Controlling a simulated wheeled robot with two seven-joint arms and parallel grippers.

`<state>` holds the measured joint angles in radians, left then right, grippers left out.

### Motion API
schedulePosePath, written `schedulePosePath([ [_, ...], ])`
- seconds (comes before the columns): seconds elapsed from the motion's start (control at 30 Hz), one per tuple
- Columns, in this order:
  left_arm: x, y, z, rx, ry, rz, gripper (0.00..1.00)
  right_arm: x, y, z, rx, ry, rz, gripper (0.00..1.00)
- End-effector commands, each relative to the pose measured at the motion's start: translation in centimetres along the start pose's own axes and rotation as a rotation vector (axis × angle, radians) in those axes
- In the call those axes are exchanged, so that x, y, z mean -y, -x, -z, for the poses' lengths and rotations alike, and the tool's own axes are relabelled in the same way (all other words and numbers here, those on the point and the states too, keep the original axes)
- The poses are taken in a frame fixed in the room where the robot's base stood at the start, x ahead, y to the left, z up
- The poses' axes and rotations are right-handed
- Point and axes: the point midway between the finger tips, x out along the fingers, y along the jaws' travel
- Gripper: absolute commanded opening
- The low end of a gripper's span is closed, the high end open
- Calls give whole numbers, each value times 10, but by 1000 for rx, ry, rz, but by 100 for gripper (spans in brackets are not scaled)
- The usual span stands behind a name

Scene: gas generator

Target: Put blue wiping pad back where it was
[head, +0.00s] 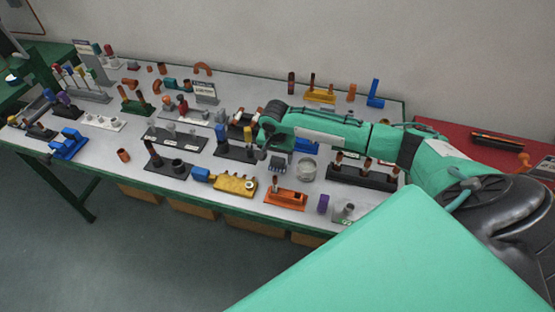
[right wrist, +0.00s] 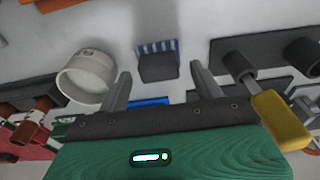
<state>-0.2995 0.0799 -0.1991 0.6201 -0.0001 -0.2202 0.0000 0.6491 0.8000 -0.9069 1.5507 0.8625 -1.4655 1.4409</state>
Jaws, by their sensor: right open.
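A small dark block with a blue-and-white striped edge (right wrist: 158,64) lies on the table in the right wrist view. It may be the blue wiping pad, but I cannot tell for sure. It also shows small and dark in the head view (head: 279,162). My right gripper (right wrist: 163,84) is open, with its two fingers apart and nothing between them. The block lies beyond the fingertips, roughly centred between them. In the head view my right gripper (head: 264,146) is over the middle of the table. My left gripper is not in view.
A pale round cup (right wrist: 86,76) stands left of the fingers in the right wrist view; it also shows in the head view (head: 306,169). A yellow-handled tool (right wrist: 280,120) is at the right. The grey table (head: 95,150) is crowded with racks and parts.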

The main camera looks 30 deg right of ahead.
Motion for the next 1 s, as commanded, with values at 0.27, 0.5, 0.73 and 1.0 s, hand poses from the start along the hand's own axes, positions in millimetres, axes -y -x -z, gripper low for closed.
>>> schedulePosePath([
  [0.27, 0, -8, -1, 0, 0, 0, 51, 0, 60, 0, -2, 1, 3, 67],
  [0.5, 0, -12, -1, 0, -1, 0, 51, 0, 93, 1, -1, -1, 2, 67],
  [0.73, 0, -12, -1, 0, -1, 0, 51, 0, 99, 0, -1, -1, -1, 67],
  [1.0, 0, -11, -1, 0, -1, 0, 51, 0, 99, 0, -1, -1, 0, 67],
])
